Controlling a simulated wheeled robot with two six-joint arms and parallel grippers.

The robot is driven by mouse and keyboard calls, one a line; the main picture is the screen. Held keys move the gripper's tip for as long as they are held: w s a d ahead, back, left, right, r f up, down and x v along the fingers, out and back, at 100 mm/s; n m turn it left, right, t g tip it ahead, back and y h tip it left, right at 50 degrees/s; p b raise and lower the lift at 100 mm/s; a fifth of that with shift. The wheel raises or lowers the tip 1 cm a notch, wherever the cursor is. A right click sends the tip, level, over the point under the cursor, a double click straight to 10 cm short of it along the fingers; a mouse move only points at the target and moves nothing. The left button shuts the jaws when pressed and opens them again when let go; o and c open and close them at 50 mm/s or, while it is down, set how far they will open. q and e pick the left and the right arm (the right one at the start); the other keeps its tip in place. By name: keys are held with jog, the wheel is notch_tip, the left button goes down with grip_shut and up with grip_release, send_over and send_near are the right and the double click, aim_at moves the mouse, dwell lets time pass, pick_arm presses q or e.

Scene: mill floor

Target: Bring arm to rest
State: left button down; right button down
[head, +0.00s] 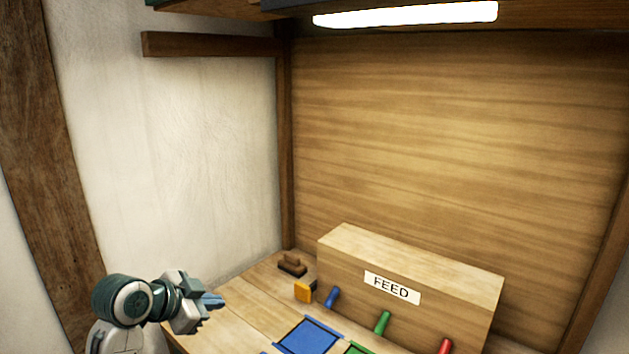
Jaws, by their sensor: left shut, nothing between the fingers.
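My left gripper (213,301) is in the head view at the lower left, over the left edge of the wooden bench (262,283). Its fingers are shut with nothing between them, and they point to the right. It is apart from the objects on the bench. My left arm comes in from the bottom left corner. My right gripper does not show.
A wooden box labelled FEED (410,263) stands at the back, with a blue peg (333,296), a green peg (382,321) and a red peg (445,346) at its front. A blue panel (307,336), a yellow block (303,292) and a brown stamp-like object (292,265) lie nearby.

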pick_arm(q)
jog(key=s+a+f+n+g+y, duration=0.1)
jog(key=s+f+n+y, duration=0.15)
jog(key=s+f, duration=0.6)
jog(key=s+a+f+n+g+y, duration=0.1)
jog(key=s+a+f+n, duration=0.15)
jog(key=s+f, duration=0.6)
jog(key=s+a+f+n+g+y, duration=0.2)
jog(key=s+f+n, duration=0.15)
jog(key=s, duration=0.55)
jog(key=s+a+f+n+g+y, duration=0.1)
jog(key=s+f+n, duration=0.1)
jog(key=s+f, duration=0.5)
jog(key=s+a+f+g+b, duration=0.1)
jog(key=a+f, duration=0.1)
jog(key=f, duration=1.4)
jog(key=s+a+f+g+b, duration=0.1)
jog(key=s+f, duration=0.1)
jog(key=f, duration=1.3)
jog(key=s+a+f+b, duration=0.1)
jog(key=s+f+b, duration=0.1)
jog(key=s+f, duration=1.5)
notch_tip(320, 180, down, 3)
jog(key=shift+s+f+n+g, duration=0.1)
jog(key=shift+s+n+g, duration=0.2)
jog(key=shift+n, duration=0.15)
jog(key=shift+a, duration=0.1)
